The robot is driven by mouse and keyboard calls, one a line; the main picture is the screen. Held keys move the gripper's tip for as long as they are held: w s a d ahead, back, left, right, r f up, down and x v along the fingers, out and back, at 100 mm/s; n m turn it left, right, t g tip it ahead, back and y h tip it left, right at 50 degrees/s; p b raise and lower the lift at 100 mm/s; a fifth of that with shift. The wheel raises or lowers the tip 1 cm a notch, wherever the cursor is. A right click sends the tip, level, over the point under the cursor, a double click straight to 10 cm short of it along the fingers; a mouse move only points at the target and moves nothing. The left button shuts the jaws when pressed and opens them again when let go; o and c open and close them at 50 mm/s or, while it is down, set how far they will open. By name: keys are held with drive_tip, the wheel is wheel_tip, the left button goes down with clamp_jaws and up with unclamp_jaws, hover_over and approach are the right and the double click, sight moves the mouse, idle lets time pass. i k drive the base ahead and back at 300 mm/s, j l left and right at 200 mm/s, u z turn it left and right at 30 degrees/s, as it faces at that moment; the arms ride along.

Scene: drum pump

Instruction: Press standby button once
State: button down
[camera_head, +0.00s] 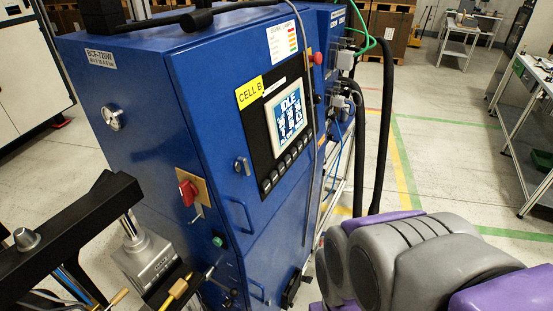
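A blue machine cabinet (150,85) with a yellow "CELL B" label (249,92) stands in the middle. Its screen (291,117) reads "IDLE" above smaller text. A row of dark buttons (286,164) runs along the panel under the screen. Their markings are too small to read, so I cannot tell which is standby. A green round button (218,241) sits lower on the cabinet. My grey and purple arm parts fill the lower right, apart from the panel. I cannot make out fingertips there, so the gripper's state is unclear.
A red rotary switch (187,192) and a red mushroom button (317,59) are on the cabinet. Handles (239,215) stick out below the panel. A black beam and metal fixture (146,258) stand at lower left. Black hoses (382,130) hang at right. Open floor lies beyond.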

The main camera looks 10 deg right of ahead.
sight(281, 168)
drive_tip(key=u, duration=1.4)
drive_tip(key=k+l+u, duration=0.1)
drive_tip(key=u, duration=0.15)
drive_tip(key=k+l, duration=1.05)
drive_tip(key=l, duration=0.15)
